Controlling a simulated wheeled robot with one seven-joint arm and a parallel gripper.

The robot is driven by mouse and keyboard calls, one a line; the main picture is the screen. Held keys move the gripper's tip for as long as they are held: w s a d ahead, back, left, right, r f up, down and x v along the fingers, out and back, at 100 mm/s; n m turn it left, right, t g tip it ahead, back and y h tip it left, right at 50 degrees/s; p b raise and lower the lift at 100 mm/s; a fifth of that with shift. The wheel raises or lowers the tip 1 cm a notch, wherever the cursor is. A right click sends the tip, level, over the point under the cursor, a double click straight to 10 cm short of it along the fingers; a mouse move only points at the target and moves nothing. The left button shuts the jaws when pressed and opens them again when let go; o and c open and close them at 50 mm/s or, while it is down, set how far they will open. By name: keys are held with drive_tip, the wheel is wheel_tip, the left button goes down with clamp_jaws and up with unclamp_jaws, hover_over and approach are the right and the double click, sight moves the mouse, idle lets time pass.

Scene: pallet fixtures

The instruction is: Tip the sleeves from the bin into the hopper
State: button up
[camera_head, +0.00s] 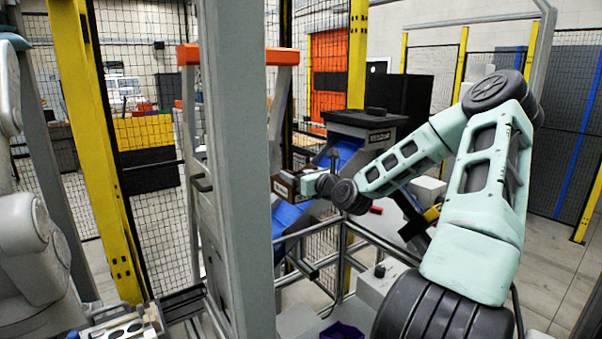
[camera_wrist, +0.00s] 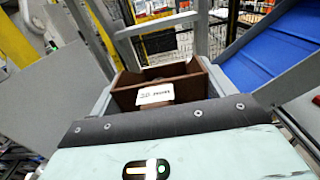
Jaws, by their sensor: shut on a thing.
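The bin is a brown open-topped box with a white label; it sits just ahead of my gripper in the wrist view (camera_wrist: 185,88). In the head view the bin (camera_head: 285,187) is small and partly hidden by the grey post and my gripper. My gripper (camera_head: 303,184) is shut on the bin and holds it up beside the blue chute. The inside of the bin is mostly hidden, so I cannot make out the sleeves. A dark-topped grey unit with a label (camera_head: 377,137), which may be the hopper, stands behind my arm above a blue sloping chute (camera_head: 345,153).
A thick grey post (camera_head: 238,170) stands close in front, left of my gripper. An orange-topped grey frame (camera_head: 188,55) is behind it. The blue surface (camera_wrist: 270,55) fills the upper right of the wrist view. A purple container (camera_head: 342,331) is low at the front.

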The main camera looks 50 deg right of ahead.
drive_tip(key=shift+f+b, duration=1.65)
drive_tip(key=shift+f, duration=0.85)
drive_tip(key=shift+s, duration=0.15)
drive_tip(key=s+a+n+y+p, duration=0.4)
drive_tip(key=s+a+y+p, duration=0.1)
drive_tip(key=s+y+p, duration=0.2)
drive_tip(key=shift+s+a+r+n+p, duration=0.3)
drive_tip(key=shift+s+a+p, duration=0.1)
drive_tip(key=shift+s+p, duration=0.15)
drive_tip(key=shift+w+a+r+g+p, duration=0.15)
drive_tip(key=shift+w+g+p, duration=0.7)
drive_tip(key=shift+p, duration=1.55)
drive_tip(key=shift+w+a+r+g+h, duration=0.1)
drive_tip(key=shift+w+r+g+h, duration=0.15)
drive_tip(key=shift+w+g, duration=0.6)
drive_tip(key=shift+w+a+r+g+h, duration=0.15)
drive_tip(key=shift+w+g, duration=0.3)
drive_tip(key=shift+g, duration=0.75)
drive_tip(key=shift+w+a+g+h, duration=0.15)
drive_tip(key=shift+w+g+h, duration=0.05)
drive_tip(key=shift+w+g, duration=1.15)
drive_tip(key=shift+w+a+g+h, duration=0.1)
drive_tip(key=shift+w+g+h, duration=0.1)
drive_tip(key=shift+w+g, duration=1.15)
drive_tip(key=w+a+f+g+h, duration=0.1)
drive_tip(key=w+f+g, duration=0.2)
drive_tip(key=w+g, duration=0.7)
drive_tip(key=shift+a+f, duration=0.25)
drive_tip(key=shift+f, duration=0.1)
